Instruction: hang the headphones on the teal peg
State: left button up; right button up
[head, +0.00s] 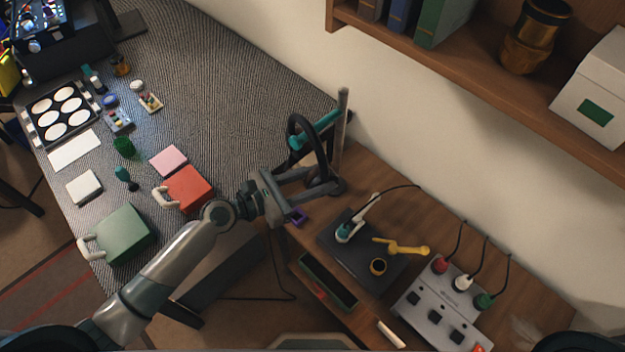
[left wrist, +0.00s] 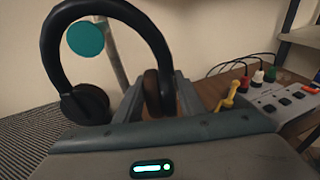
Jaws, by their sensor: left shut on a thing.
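The black headphones (head: 294,124) are upright at the peg stand, with the band arched at the top. My left gripper (head: 322,178) is shut on one ear cup; in the left wrist view its fingers (left wrist: 158,98) stand on both sides of the brown-padded cup (left wrist: 152,92). The other cup (left wrist: 85,104) hangs free at the left. The teal peg (head: 325,123) sticks out from a grey post (head: 342,125). Its round end (left wrist: 86,38) shows inside the headband's arch, just under the band. I cannot tell whether the band touches the peg. My right gripper is not in view.
Right of the stand, the wooden desk holds a dark box (head: 340,258), a yellow tool (head: 402,247) and a grey power strip (head: 440,305) with plugs. A red box (head: 188,190) and green box (head: 125,235) stand on the grey mat at left. A shelf overhangs at upper right.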

pick_arm(q)
jog(key=shift+w+d+f, duration=0.25)
jog(key=shift+w+f, duration=0.05)
jog(key=shift+f, duration=0.15)
dwell(0.4)
jog(key=o, duration=1.4)
jog(key=shift+c, duration=0.2)
jog(key=shift+f, duration=0.1)
jog(key=shift+a, duration=0.1)
jog(key=b+v, duration=0.5)
jog(key=v, duration=1.2)
jog(key=shift+b, duration=0.3)
jog(key=shift+s+a, duration=0.1)
